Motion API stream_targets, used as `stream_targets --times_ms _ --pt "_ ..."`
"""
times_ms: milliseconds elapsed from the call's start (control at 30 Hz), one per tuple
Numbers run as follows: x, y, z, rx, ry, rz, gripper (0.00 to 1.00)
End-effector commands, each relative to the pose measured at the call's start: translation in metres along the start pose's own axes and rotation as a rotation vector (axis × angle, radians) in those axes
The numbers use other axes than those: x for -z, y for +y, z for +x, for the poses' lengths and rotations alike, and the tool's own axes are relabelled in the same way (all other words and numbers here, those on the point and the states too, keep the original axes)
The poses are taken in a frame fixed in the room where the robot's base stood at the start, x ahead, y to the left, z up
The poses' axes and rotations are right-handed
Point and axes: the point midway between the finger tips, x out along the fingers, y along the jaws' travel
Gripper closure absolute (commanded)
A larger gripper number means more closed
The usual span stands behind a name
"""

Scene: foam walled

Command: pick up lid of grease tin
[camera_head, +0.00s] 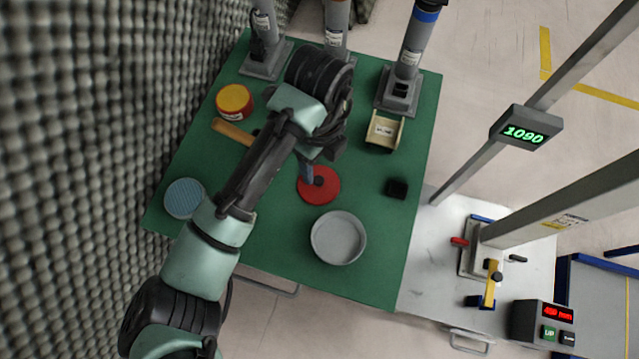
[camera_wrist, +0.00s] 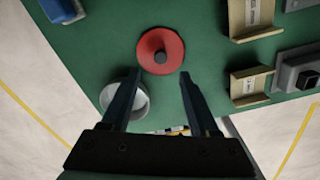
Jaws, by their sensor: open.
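A red round lid (camera_head: 326,193) with a dark knob in its middle lies on the green table top. In the wrist view the lid (camera_wrist: 150,44) is top centre, just beyond my fingertips. My gripper (camera_head: 309,177) hangs over the lid's upper left edge in the head view, and the arm hides part of the wrist. In the wrist view my gripper (camera_wrist: 160,75) is open, with nothing between its two fingers. A grey round open tin (camera_head: 338,240) stands below the lid; it also shows behind the left finger in the wrist view (camera_wrist: 141,104).
A yellow-topped red can (camera_head: 234,99), a wooden handle (camera_head: 232,132) and a blue round disc (camera_head: 184,198) are on the left. A beige bin (camera_head: 383,131) and a small black block (camera_head: 397,188) are on the right. Grey column stands (camera_head: 400,85) line the back. A foam wall (camera_head: 90,120) borders the left.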

Motion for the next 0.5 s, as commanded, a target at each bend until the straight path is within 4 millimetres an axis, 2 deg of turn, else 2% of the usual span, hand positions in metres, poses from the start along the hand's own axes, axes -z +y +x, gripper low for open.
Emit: stream_targets --times_ms 33,67,333,500 --pt "0.000 0.000 0.016 -0.001 0.000 -0.001 0.39" --pt "0.000 0.000 0.019 -0.001 0.000 -0.001 0.39" --pt "-0.001 0.000 0.035 0.001 -0.002 -0.001 0.39" --pt "-0.002 0.000 0.057 0.000 -0.001 -0.002 0.39"
